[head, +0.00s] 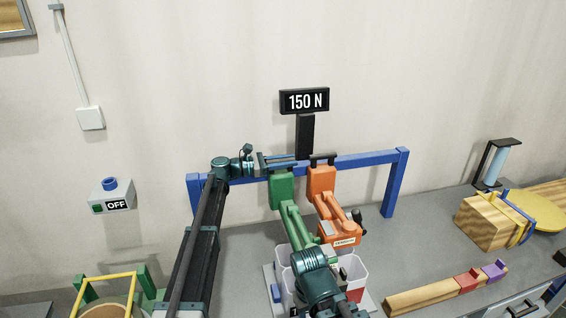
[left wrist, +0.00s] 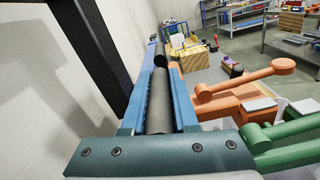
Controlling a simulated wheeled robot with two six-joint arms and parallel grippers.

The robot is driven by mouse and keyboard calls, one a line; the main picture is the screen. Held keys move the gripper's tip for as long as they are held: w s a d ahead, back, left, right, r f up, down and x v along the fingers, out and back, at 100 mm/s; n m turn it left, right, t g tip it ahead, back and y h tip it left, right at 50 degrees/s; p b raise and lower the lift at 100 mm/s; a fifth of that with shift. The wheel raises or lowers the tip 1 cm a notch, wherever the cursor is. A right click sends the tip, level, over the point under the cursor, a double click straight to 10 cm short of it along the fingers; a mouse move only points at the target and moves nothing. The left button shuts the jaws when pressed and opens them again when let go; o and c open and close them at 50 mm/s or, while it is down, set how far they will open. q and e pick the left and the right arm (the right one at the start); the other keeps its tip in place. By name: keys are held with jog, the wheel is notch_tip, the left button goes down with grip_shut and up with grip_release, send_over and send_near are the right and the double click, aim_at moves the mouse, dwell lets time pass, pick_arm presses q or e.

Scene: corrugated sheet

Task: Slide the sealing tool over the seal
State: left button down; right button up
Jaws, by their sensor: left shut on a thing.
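A green long-levered hand tool (head: 282,190), probably the sealing tool, hangs at the blue rail. My left gripper (head: 284,160) is shut on its dark bar handle at the top. In the left wrist view the dark handle (left wrist: 160,105) lies between the two blue fingers, and the green lever shows at the lower right. An orange tool (head: 321,182) with a small label hangs just right of it. A wooden box (head: 485,223) with blue strapping stands at the right; a seal on the strap is too small to make out.
The blue rail frame (head: 370,159) stands along the wall with a "150 N" display (head: 304,101) above. White bins (head: 352,270) sit below the tools. A wooden beam (head: 425,295) with red and purple blocks lies at the front right. The grey bench is clear between rail and box.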

pick_arm(q)
jog(key=shift+d, duration=0.15)
jog(key=c, duration=0.7)
grip_release()
jog(key=shift+d, duration=0.2)
jog(key=shift+a, duration=0.1)
jog(key=v, duration=1.3)
jog(key=shift+a, duration=0.4)
jog(key=shift+a, duration=0.1)
